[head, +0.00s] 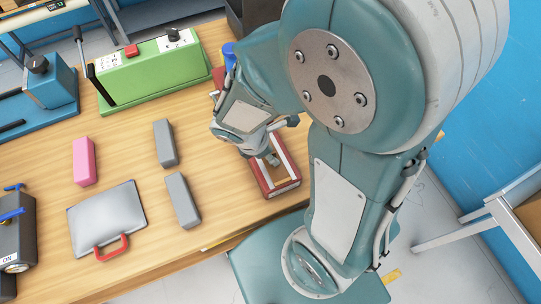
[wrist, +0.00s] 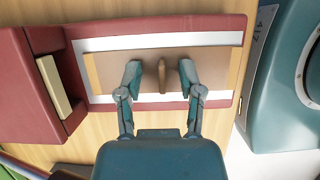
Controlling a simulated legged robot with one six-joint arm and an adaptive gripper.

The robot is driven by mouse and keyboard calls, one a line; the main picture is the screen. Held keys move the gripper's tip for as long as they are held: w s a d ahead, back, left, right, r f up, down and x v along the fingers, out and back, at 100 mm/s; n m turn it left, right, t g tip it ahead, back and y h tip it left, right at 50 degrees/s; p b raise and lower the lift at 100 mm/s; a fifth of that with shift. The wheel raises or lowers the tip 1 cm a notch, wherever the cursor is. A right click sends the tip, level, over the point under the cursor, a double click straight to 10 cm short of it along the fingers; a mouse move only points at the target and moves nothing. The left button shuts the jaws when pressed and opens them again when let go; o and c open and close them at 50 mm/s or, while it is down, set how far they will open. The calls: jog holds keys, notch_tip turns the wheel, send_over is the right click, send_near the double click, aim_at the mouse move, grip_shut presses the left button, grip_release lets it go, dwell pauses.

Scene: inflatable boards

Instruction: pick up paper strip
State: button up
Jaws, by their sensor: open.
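My gripper (wrist: 160,70) is open in the wrist view, with its fingers apart on either side of a small brown upright tab (wrist: 162,78). No contact with the tab shows. The tab stands on a flat brown panel (wrist: 210,62) over a white layer (wrist: 150,41) in a dark red tray (wrist: 170,24). I cannot tell for sure which of these pieces is the paper strip. In the head view my gripper (head: 268,158) is over the red tray (head: 283,188), and the arm hides part of it.
A dark red block with a cream bar (wrist: 54,87) adjoins the tray's left end. On the wooden table (head: 130,177) are a pink block (head: 84,161), grey blocks (head: 165,143) (head: 182,200), a silver case with a red handle (head: 105,218) and a green machine (head: 150,70).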

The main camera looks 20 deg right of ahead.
grip_shut()
jog(key=shift+r, duration=0.1)
